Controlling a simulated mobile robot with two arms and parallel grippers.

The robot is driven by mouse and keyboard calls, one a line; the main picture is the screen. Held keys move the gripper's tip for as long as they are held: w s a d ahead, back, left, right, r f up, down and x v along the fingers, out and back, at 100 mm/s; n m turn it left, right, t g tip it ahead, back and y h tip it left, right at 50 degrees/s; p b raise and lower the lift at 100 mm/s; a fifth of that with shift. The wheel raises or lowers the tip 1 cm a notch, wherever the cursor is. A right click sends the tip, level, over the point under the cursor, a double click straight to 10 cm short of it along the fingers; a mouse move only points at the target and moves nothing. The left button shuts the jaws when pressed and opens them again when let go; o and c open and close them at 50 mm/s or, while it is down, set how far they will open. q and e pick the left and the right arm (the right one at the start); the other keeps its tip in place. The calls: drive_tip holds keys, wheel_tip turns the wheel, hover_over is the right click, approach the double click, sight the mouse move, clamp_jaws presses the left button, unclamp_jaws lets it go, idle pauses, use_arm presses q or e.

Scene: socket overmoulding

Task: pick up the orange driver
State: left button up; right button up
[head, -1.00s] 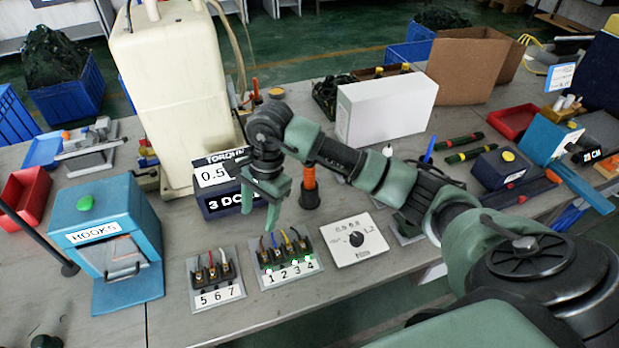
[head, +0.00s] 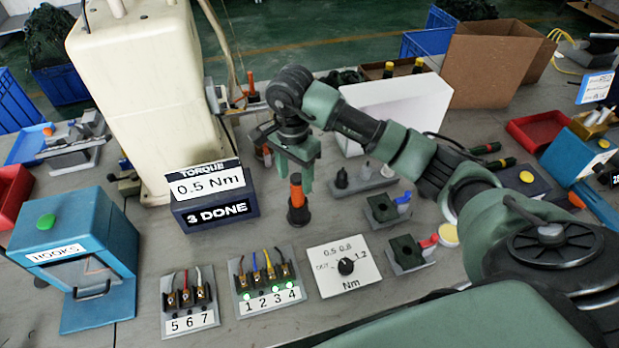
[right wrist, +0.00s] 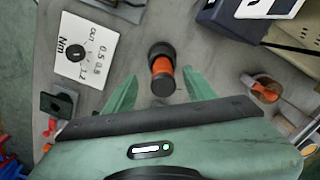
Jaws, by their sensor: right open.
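The orange driver (head: 296,193) stands upright in a dark round holder (head: 298,214) on the bench, behind the numbered terminal blocks. My right gripper (head: 294,178) is open just above and behind the driver, pointing down. In the right wrist view the driver (right wrist: 162,68) shows between the two green fingers (right wrist: 160,82), slightly beyond their tips. The fingers look apart from it, with nothing held. My left gripper is not in view.
A torque display box (head: 215,212) reading "0.5 Nm" and "3 DONE" stands left of the driver. A dial plate (head: 330,282) lies in front. Small dark fixtures (head: 408,252) stand to the right, and a white box (head: 430,95) behind.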

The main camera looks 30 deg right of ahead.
sight(298, 193)
drive_tip(key=shift+w+d+f, duration=0.1)
drive_tip(key=shift+w+d, duration=0.15)
drive_tip(key=shift+d, duration=0.15)
drive_tip(key=shift+d+f, duration=0.1)
drive_tip(key=shift+f, duration=0.2)
drive_tip(key=shift+s+a+f+p, duration=0.1)
drive_tip(key=shift+a+f+p, duration=0.2)
drive_tip(key=shift+f, duration=0.25)
drive_tip(key=shift+s+a+f+p, duration=0.1)
drive_tip(key=shift+a+f+p, duration=0.05)
drive_tip(key=shift+f+p, duration=0.3)
drive_tip(key=f, duration=0.1)
drive_tip(key=f+p, duration=0.1)
drive_tip(key=f, duration=0.2)
drive_tip(key=shift+w+d, duration=0.2)
drive_tip(key=shift+d, duration=0.15)
drive_tip(key=shift+f, duration=0.35)
drive_tip(key=shift+c, duration=0.3)
clamp_jaws()
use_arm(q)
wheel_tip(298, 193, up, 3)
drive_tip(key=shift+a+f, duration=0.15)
